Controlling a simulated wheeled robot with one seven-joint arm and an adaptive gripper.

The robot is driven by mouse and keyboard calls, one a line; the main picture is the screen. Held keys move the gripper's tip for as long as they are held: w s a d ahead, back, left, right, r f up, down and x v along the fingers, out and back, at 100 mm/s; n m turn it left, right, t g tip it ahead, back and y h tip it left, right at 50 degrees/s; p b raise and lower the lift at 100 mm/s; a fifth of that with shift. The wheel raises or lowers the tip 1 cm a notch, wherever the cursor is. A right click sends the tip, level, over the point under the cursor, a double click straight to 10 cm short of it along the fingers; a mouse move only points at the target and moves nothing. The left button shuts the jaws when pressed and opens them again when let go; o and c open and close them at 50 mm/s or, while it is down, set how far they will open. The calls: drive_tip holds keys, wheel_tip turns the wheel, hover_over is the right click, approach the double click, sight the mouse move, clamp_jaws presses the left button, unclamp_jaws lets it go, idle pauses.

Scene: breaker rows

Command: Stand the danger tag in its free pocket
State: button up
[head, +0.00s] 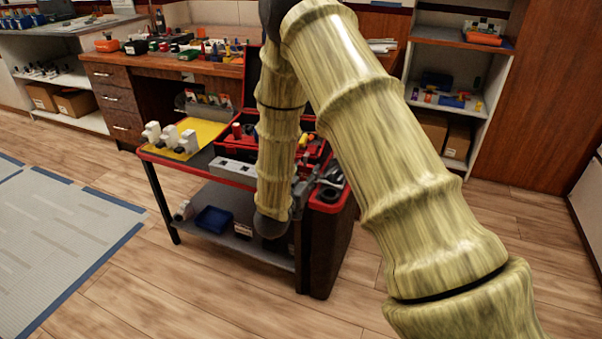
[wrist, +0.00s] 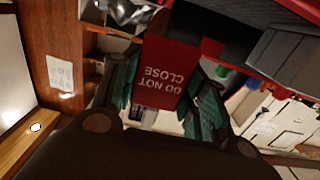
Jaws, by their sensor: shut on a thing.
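The danger tag (wrist: 172,72) is a flat red card with white "DO NOT CLOSE" lettering, upside down in the wrist view. My gripper (wrist: 165,100) is shut on it, with a dark green finger on each side. In the head view my arm hides the tag, and I cannot make out the fingers. A grey rack (head: 206,109) with several coloured cards stands at the back of the cart, left of my arm. I cannot tell which of its pockets is free.
The red-edged cart (head: 224,176) carries a yellow mat (head: 205,132) with white blocks, and an open red toolbox (head: 319,149). A wooden desk (head: 165,67) stands behind, and shelves (head: 447,101) stand at the right.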

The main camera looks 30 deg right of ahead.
drive_tip(key=w, duration=0.2)
drive_tip(key=w+d, duration=0.1)
drive_tip(key=w, duration=0.1)
drive_tip(key=w+d+b, duration=0.1)
drive_tip(key=w, duration=0.1)
drive_tip(key=shift+w+d+f, duration=0.15)
drive_tip(key=shift+d+f, duration=0.05)
drive_tip(key=shift+f, duration=0.15)
drive_tip(key=shift+f+b, duration=0.55)
drive_tip(key=shift+f, duration=1.15)
drive_tip(key=shift+f, duration=0.2)
drive_tip(key=o, duration=0.7)
drive_tip(key=shift+r, duration=0.15)
